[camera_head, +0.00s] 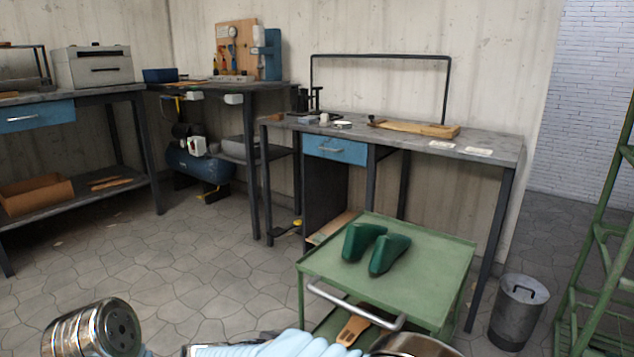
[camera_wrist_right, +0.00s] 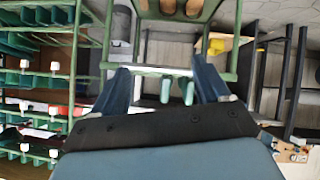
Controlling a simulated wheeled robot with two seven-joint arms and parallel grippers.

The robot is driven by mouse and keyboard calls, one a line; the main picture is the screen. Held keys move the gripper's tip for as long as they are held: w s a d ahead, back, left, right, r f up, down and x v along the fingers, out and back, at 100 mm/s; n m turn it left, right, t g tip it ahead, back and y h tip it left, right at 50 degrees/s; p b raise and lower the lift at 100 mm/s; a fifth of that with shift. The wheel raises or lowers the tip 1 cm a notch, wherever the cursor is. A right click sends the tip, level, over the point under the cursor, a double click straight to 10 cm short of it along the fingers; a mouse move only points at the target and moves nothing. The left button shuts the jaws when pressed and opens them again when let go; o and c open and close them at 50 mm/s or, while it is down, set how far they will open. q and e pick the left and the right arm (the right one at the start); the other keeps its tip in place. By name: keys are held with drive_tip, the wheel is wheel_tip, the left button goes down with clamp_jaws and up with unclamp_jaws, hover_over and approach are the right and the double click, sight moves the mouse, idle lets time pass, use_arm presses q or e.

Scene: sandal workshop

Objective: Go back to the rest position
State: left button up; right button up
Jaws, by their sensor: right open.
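My right gripper (camera_wrist_right: 165,82) shows in the right wrist view, its two dark blue fingers spread apart with nothing held between them. Two dark green shoe lasts (camera_head: 362,240) (camera_head: 389,254) lie side by side on the top of the green cart (camera_head: 440,256) in the head view. Two small green shapes (camera_wrist_right: 176,90) show between the fingers in the wrist view, beyond them; I cannot tell how far away. In the head view only shiny and light blue parts of my arms show along the bottom edge. My left gripper is not in view.
A workbench (camera_head: 490,147) with a blue drawer and a wooden board (camera_head: 418,128) stands behind the cart. A metal bin (camera_head: 518,312) and a green rack (camera_head: 600,250) stand at the right. Another bench (camera_head: 85,93) stands at the left. Open stone floor (camera_head: 190,265) lies left of the cart.

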drive_tip(key=s+d+f+n+g+y+p, duration=0.2)
drive_tip(key=d+f+g, duration=0.15)
drive_tip(key=f, duration=0.35)
drive_tip(key=s+d+f+n+g+y+p, duration=0.1)
drive_tip(key=d+f+g+p, duration=0.2)
drive_tip(key=f, duration=0.4)
drive_tip(key=s+d+f+y+p, duration=0.5)
drive_tip(key=s+d+f+y, duration=0.3)
drive_tip(key=s, duration=0.4)
drive_tip(key=shift+d+f+y, duration=0.3)
drive_tip(key=shift+d+f, duration=0.2)
drive_tip(key=shift+g, duration=0.25)
